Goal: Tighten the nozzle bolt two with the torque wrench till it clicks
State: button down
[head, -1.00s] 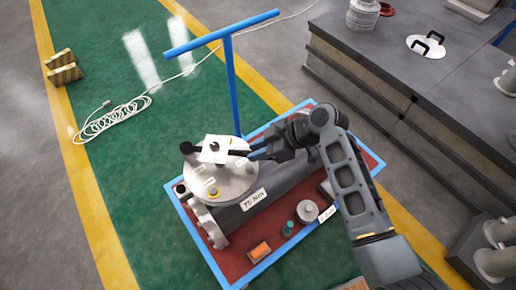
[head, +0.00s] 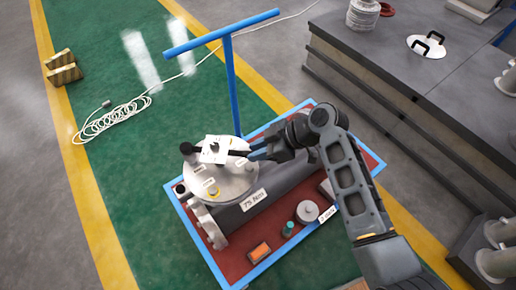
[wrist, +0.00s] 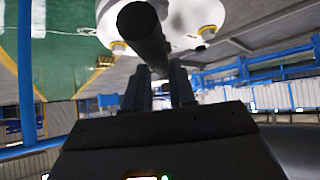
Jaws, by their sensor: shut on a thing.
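My gripper (head: 258,150) is shut on the dark torque wrench (head: 205,149), which reaches left over the flanged shell's pale round top (head: 232,180). In the wrist view the wrench (wrist: 146,35) runs away from between my gripper's fingers (wrist: 160,88) toward the pale flange (wrist: 195,15). Bolts with yellow markings (head: 213,192) sit around the flange, and one bolt (wrist: 204,33) shows beside the wrench in the wrist view. A white tag partly covers the flange near the wrench head. I cannot tell which bolt is number two, nor whether the wrench head sits on a bolt.
The shell stands on a red cart with a blue rim (head: 216,262) and a tall blue handle (head: 232,85). An orange-screened box (head: 260,251), a teal-topped item (head: 288,229) and a grey round weight (head: 307,211) lie at the cart's front. A grey bench (head: 410,90) stands at right.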

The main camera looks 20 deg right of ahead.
jog(key=shift+f+b, duration=0.95)
jog(key=shift+f, duration=0.15)
jog(key=shift+s+a, duration=0.15)
jog(key=s+a+m+t+h+p, duration=0.4)
jog(key=s+a+m+p, duration=0.4)
jog(key=s+a+p, duration=0.1)
jog(key=shift+a+f+h+p, duration=0.2)
jog(key=shift+a+h+p, duration=0.15)
jog(key=shift+p, duration=0.45)
dwell(2.0)
jog(key=shift+d, duration=0.15)
jog(key=shift+w+d+n, duration=0.3)
jog(key=shift+d+n, duration=0.2)
jog(key=shift+d, duration=0.15)
jog(key=shift+w+d+y+b, duration=0.15)
jog(key=shift+y+b, duration=0.15)
jog(key=shift+y, duration=0.15)
